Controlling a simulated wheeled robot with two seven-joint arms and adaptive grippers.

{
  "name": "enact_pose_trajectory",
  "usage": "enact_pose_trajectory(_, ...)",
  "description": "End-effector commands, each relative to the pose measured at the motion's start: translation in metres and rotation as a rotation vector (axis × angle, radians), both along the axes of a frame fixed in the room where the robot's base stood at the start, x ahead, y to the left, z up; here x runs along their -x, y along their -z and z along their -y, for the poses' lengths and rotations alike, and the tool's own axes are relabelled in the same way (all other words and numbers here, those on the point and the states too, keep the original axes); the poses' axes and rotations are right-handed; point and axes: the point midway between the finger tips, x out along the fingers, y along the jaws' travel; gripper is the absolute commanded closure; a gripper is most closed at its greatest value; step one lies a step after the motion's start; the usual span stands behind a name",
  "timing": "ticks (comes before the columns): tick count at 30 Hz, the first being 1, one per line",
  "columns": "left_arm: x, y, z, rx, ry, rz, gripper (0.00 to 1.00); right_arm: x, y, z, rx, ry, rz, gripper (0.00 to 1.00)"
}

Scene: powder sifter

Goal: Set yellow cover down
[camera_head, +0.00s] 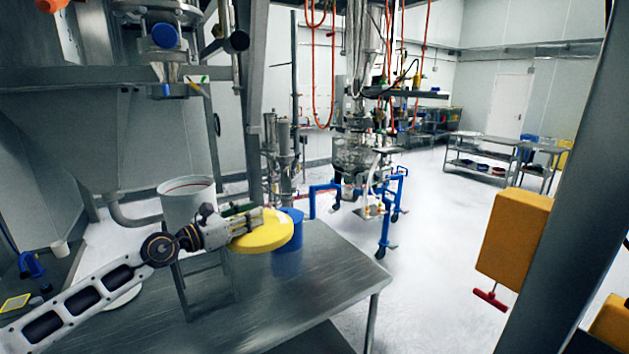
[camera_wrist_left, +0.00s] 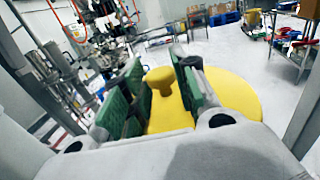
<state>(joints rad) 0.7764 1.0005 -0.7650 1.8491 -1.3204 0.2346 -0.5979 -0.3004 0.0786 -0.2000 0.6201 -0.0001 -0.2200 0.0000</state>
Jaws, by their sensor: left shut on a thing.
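The yellow cover (camera_head: 270,236) is a round disc in my left gripper (camera_head: 252,220), above the metal table (camera_head: 330,262). In the left wrist view the cover (camera_wrist_left: 235,98) has a raised knob (camera_wrist_left: 160,80) between the green finger pads of my left gripper (camera_wrist_left: 155,95). The left gripper is shut on the cover. In the head view the cover overlaps a blue cylinder (camera_head: 288,262) on the table. I cannot tell whether the cover touches it. My right gripper is not in view.
A grey-white bucket (camera_head: 188,206) stands left of the gripper, behind my left arm. The table's right and front parts are bare. A blue-legged machine frame (camera_head: 384,225) stands on the floor behind the table. An orange-yellow box (camera_head: 514,238) is at the right.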

Motion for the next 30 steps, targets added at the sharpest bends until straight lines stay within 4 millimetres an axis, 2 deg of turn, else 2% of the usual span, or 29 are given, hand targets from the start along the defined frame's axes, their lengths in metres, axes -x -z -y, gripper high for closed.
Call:
enact_pose_trajectory(4,0.0,0.014,-0.003,-0.002,-0.031,0.001,0.96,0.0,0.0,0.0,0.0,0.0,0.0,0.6)
enact_pose_trajectory(30,0.003,0.039,-0.004,0.001,-0.081,0.003,0.96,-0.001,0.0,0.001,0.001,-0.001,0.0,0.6)
